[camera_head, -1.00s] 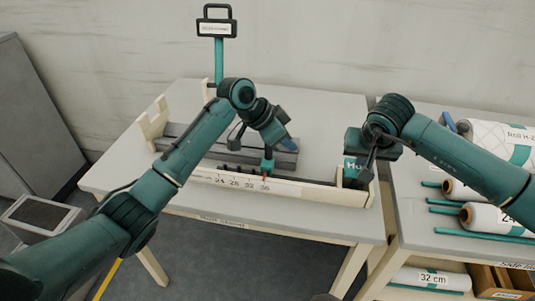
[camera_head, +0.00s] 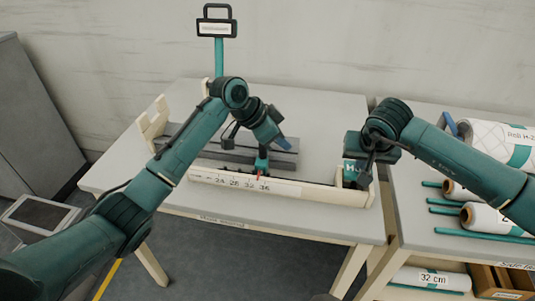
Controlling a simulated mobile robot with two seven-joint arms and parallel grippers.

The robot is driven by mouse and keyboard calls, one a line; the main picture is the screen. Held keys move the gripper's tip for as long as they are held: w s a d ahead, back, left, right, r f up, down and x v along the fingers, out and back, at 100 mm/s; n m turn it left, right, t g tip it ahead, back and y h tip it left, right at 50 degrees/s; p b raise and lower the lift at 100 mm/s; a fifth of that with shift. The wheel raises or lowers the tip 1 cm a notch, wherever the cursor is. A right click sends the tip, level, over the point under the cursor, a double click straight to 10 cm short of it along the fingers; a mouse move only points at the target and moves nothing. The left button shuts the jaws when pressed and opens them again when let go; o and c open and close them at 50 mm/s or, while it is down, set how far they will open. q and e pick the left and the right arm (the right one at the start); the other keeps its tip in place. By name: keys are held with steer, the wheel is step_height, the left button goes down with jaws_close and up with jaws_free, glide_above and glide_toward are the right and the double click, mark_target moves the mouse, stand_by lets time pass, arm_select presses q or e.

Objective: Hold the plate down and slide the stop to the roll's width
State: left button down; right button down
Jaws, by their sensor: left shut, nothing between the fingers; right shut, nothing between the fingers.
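The stop (camera_head: 262,163) is a small teal block with a red pointer, on the pale rail with a printed scale (camera_head: 240,182). It stands near the scale's high-number end. My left gripper (camera_head: 264,150) is shut, reaching down at the stop; whether it touches is hard to tell. A teal plate with white lettering (camera_head: 352,169) is at the rail's right end, partly hidden by my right gripper (camera_head: 366,172). That gripper is shut and down at the plate, seemingly against it. The roll meant by the task cannot be told apart from the several rolls at right.
A long grey bar (camera_head: 205,148) lies behind the rail on the table (camera_head: 320,108). A display on a teal post (camera_head: 216,28) stands at the back. White rolls (camera_head: 485,217) and teal rods lie on the right-hand table, with another roll (camera_head: 432,279) on its shelf.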

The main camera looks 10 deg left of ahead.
arm_select(q)
steer(key=shift+a, duration=3)
arm_select(e)
steer(key=shift+s+f, duration=0.1)
steer(key=shift+f, duration=0.1)
arm_select(q)
steer(key=shift+d, duration=1.3)
arm_select(e)
steer(key=shift+r, duration=0.15)
arm_select(q)
steer(key=shift+f, duration=0.1)
arm_select(e)
step_height(320, 180, up, 8)
steer(key=shift+r, duration=0.1)
